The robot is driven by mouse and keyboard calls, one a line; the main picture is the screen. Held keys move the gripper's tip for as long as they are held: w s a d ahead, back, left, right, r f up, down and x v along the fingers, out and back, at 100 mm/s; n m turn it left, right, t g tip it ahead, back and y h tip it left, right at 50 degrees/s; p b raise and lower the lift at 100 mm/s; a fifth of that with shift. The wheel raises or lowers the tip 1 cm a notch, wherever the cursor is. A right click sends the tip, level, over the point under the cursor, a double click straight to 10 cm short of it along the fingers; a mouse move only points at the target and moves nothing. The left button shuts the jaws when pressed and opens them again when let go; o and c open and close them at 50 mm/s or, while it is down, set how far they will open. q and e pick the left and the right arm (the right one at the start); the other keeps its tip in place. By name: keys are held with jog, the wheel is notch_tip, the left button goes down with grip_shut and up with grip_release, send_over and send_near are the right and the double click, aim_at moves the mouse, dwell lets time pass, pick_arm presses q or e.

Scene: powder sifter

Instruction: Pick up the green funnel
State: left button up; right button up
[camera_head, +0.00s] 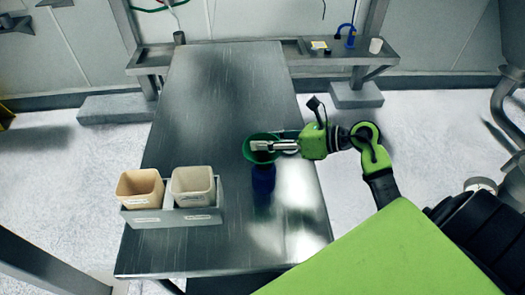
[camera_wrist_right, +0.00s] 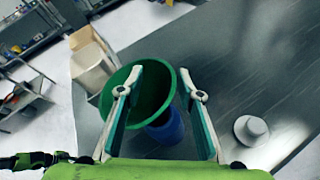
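The green funnel (camera_head: 262,157) is at the right side of the metal table, over or next to a dark blue container (camera_head: 263,182). In the right wrist view the funnel (camera_wrist_right: 150,80) is a wide green cone with the blue container (camera_wrist_right: 168,128) just beneath and beside it. My right gripper (camera_head: 264,146) reaches in from the right at the funnel's rim. In the wrist view its two fingers (camera_wrist_right: 160,80) are spread, the left one over the funnel's opening and the right one outside the rim. No grip on the funnel shows. My left gripper is not in view.
A grey tray (camera_head: 172,218) with a tan bin (camera_head: 140,189) and a cream bin (camera_head: 194,186) stands at the table's front left. A small pale round object (camera_wrist_right: 251,130) lies right of the gripper in the wrist view. The table's (camera_head: 215,100) far half is clear.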

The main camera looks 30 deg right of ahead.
jog(key=shift+s+d, duration=0.1)
grip_shut()
jog(key=shift+r, duration=0.15)
